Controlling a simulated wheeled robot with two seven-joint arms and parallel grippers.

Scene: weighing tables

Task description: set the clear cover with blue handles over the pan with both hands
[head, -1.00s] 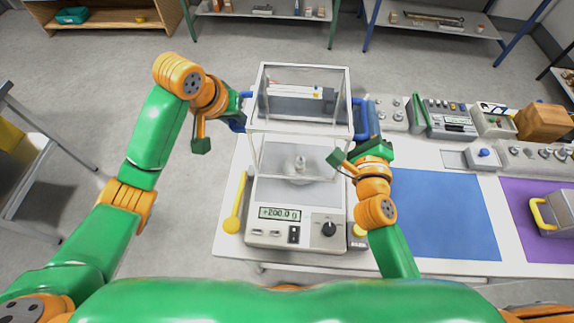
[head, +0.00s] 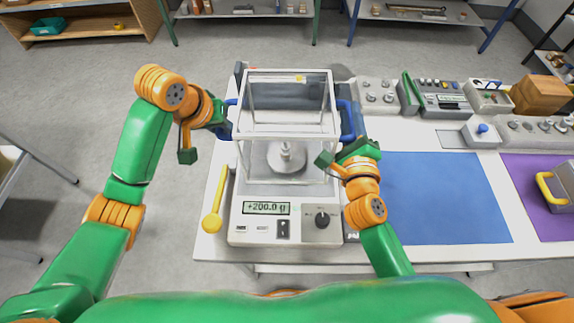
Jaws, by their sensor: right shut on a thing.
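The clear cover (head: 288,137), a box with pale edges, is level above the balance (head: 250,229). The pan (head: 270,163), with a metal weight (head: 287,152) on it, shows through its front wall. I cannot tell whether the lower rim touches the balance. My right gripper (head: 349,138) is shut on the right blue handle (head: 346,113). My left gripper (head: 224,122) is at the left blue handle (head: 229,104); its fingers are mostly hidden by its wrist, so its grip is unclear. The display reads about +200.0 g.
A yellow spoon-like tool (head: 213,212) lies left of the balance. A blue mat (head: 445,200) lies clear to the right. A purple mat (head: 520,180) holds a grey block with a yellow handle (head: 560,190). Several instruments and a wooden block (head: 540,95) line the back.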

